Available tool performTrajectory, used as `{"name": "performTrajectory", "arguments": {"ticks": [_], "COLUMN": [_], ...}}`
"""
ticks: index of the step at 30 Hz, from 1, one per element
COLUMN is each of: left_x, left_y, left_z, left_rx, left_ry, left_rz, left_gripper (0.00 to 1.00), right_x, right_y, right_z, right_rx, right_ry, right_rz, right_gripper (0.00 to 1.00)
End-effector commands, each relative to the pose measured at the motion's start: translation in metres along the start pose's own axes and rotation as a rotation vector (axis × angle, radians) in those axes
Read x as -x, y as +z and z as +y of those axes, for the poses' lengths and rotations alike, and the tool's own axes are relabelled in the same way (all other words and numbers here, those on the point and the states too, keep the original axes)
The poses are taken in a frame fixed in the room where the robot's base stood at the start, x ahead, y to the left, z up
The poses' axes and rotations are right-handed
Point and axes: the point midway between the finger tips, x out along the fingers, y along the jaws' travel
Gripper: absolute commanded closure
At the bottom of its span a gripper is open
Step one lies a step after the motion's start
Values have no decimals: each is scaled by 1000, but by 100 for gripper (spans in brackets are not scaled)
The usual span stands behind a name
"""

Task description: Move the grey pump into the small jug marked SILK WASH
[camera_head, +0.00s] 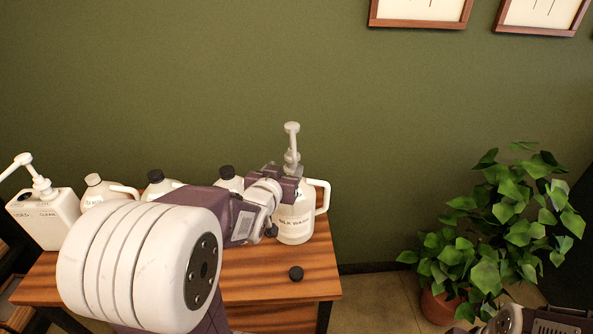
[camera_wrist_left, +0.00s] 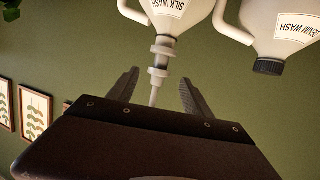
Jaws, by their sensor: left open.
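The grey pump (camera_head: 291,150) stands upright in the mouth of the small white jug marked SILK WASH (camera_head: 296,222), on the table's right end. My left gripper (camera_head: 287,172) is at the jug's neck, hiding part of it. In the left wrist view, which is upside down, the pump's stem and collars (camera_wrist_left: 160,62) run from the jug (camera_wrist_left: 172,20) between the two spread fingers of my left gripper (camera_wrist_left: 158,88). Neither finger visibly touches the pump. Its head is hidden there by the gripper body. Part of my right arm shows at the bottom right; its fingers cannot be made out.
A loose black cap (camera_head: 296,273) lies on the wooden table (camera_head: 262,272) in front of the jug. Several capped jugs stand left of it, partly behind my arm. A white container (camera_head: 45,218) with a white pump is at the far left. A potted plant (camera_head: 500,225) stands right of the table.

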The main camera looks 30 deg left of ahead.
Motion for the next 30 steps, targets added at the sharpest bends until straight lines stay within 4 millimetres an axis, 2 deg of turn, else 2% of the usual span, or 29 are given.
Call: {"name": "performTrajectory", "arguments": {"ticks": [7, 10, 18, 24, 30], "left_x": [-28, -44, -78, -88, -88], "left_y": [-1, 3, 1, 1, 1], "left_z": [0, 0, 0, 0, 0], "left_rx": [0, -1, -1, -1, -1], "left_ry": [1, 1, 0, 0, 0], "left_rz": [-8, -4, -3, -3, -3], "left_gripper": [42, 42, 42, 42, 42], "right_x": [14, 7, 4, 3, 3], "right_y": [-2, -1, 0, 0, 0], "right_z": [0, 0, 0, 0, 0], "right_rx": [0, 0, 0, 0, 0], "right_ry": [0, 0, 0, 0, 0], "right_rz": [0, 0, 0, 0, 0], "right_gripper": [64, 64, 64, 64, 64]}}
